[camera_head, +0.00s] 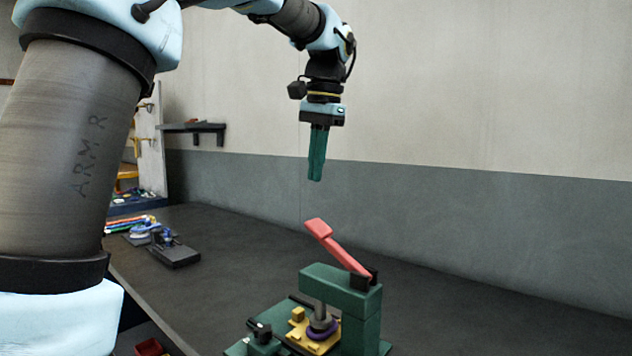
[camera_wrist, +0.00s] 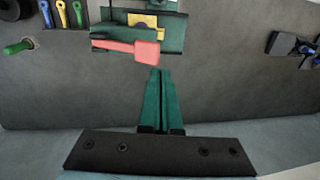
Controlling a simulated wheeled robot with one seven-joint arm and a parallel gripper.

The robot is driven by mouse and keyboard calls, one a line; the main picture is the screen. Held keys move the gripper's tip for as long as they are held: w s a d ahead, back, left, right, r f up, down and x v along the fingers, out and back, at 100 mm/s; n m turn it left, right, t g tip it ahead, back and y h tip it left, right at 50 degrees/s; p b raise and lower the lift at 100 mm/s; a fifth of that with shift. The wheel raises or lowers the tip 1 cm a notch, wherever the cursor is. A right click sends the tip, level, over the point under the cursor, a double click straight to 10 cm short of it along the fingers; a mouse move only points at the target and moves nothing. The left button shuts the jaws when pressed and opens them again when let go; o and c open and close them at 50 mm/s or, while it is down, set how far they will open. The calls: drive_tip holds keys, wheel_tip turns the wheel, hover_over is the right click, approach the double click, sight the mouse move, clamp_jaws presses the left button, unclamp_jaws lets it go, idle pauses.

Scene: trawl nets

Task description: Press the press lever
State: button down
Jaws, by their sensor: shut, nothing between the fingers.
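The press (camera_head: 345,298) is a green stand on the dark table with a red press lever (camera_head: 338,249) hinged at its right rear. The lever tilts up toward the upper left, with a wide flat pad at its free end. Under the press head is a yellow piece (camera_head: 312,335) with a purple ring. My gripper (camera_head: 316,180) hangs pointing down above the lever's free end, clearly apart from it, with its green fingers together and empty. In the wrist view the lever's pad (camera_wrist: 147,54) lies just beyond my fingertips (camera_wrist: 160,72).
A dark device (camera_head: 172,250) and several coloured tools (camera_head: 132,224) lie at the table's left. In the wrist view several coloured tools (camera_wrist: 62,14) and a green-handled item (camera_wrist: 18,47) lie at upper left. A wall (camera_head: 480,190) runs behind the table. The table right of the press is clear.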

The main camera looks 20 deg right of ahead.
sight(319, 226)
drive_tip(key=s+d+r+t+y+b, duration=0.1)
drive_tip(key=s+d+r+t+y, duration=0.1)
drive_tip(key=s, duration=0.6)
drive_tip(key=shift+d+r+t, duration=0.65)
drive_tip(key=shift+d+t, duration=0.05)
drive_tip(key=shift+d, duration=0.5)
drive_tip(key=shift+s, duration=0.1)
drive_tip(key=p+x, duration=0.1)
drive_tip(key=x, duration=1.3)
drive_tip(key=shift+p, duration=0.35)
